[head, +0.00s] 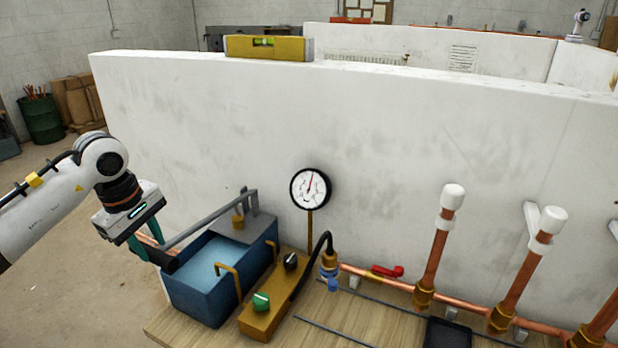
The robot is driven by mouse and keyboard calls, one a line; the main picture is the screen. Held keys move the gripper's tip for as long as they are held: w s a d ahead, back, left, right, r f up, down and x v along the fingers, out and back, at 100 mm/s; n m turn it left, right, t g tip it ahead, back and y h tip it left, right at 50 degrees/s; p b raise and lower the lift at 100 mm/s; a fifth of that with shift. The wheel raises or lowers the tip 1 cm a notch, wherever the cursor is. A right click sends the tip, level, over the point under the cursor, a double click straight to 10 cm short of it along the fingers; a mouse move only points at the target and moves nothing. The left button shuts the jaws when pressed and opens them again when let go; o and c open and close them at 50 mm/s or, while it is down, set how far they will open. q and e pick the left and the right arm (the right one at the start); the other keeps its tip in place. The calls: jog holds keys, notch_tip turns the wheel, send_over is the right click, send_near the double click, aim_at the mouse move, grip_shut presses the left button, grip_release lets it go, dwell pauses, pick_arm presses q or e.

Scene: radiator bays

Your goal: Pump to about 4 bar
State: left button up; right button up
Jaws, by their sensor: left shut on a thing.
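The test pump is a blue tank (200,300) of water on a wooden board, with a grey lever (205,214) hinged at its back right. The lever slopes down to the left to a black grip (171,264) just above the tank's left rim. My left gripper (152,250) is shut on the lever at its grip end. The white round gauge (311,188) stands behind the brass block; its red needle points almost straight up, slightly right. Its figures are too small to read. The block carries a green knob (261,301) and a black knob (291,261). My right gripper is out of view.
A black hose (327,240) bends down to a brass and blue fitting (329,273) on the copper pipe. A red-handled valve (387,271) and white-capped risers (452,197) stand to the right. A white wall (230,130) rises behind, topped by a yellow level (268,47).

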pick_arm(q)
jog(key=shift+w+d+r, duration=0.1)
jog(key=shift+w+d, duration=0.1)
jog(key=shift+w, duration=0.05)
jog(key=shift+g, duration=0.6)
jog(key=r+p, duration=0.1)
jog(key=p, duration=0.1)
jog(key=r+p, duration=0.2)
jog(key=w+r+p, duration=0.1)
jog(key=p, duration=0.1)
jog(key=shift+w+d+r+p, duration=0.1)
jog(key=shift+d+r+p, duration=0.2)
jog(key=shift+p, duration=0.05)
jog(key=shift+c, duration=0.3)
jog(key=shift+f+y, duration=0.1)
jog(key=shift+y, duration=0.2)
jog(key=shift+c, duration=0.3)
